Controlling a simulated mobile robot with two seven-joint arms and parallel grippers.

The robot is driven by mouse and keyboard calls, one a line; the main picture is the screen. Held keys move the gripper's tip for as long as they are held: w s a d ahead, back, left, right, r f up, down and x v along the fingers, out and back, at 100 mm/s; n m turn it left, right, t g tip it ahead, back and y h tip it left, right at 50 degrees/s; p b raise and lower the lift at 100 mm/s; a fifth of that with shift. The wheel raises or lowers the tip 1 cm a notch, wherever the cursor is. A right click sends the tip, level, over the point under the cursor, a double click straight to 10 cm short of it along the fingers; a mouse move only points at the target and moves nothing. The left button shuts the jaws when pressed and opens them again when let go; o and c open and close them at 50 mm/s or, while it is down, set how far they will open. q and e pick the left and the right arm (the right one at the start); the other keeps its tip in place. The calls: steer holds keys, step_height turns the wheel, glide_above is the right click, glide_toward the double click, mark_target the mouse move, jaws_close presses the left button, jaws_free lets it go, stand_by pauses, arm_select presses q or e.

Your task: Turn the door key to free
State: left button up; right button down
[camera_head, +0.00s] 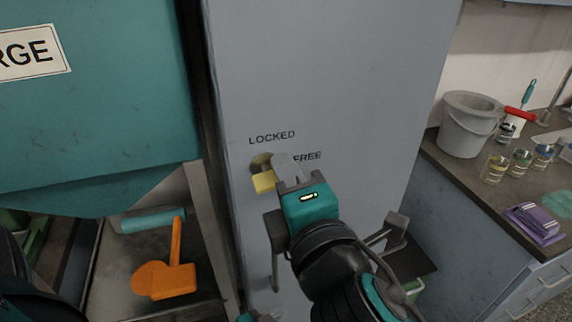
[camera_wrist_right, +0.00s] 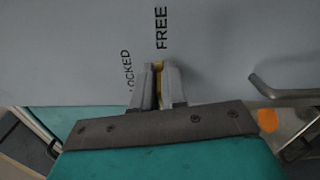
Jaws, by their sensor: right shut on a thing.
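The yellow door key (camera_head: 263,182) is at the round brass lock (camera_head: 261,160) in the grey-blue door panel (camera_head: 330,80). The word LOCKED stands above the lock and FREE to its right. My right gripper (camera_head: 284,166) is shut on the key, its fingers close to the panel. In the right wrist view the closed fingers (camera_wrist_right: 160,72) hold a thin yellow edge of the key (camera_wrist_right: 159,66) near the word FREE. The fingers hide part of the lock and key, so the exact turn angle is unclear. A small teal and grey part at the bottom edge may be my left gripper.
An orange scoop (camera_head: 163,276) lies in the bay at left, below a teal hopper (camera_head: 95,110). A bucket (camera_head: 467,127) and several jars stand on the right counter.

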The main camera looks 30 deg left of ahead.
steer(key=shift+f+m, duration=0.15)
steer(key=shift+m, duration=0.65)
steer(key=c, duration=1.3)
jaws_free()
steer(key=shift+o, duration=0.2)
steer(key=shift+s, duration=0.1)
steer(key=v, duration=1.2)
steer(key=shift+s+d, duration=0.15)
steer(key=shift+d, duration=0.2)
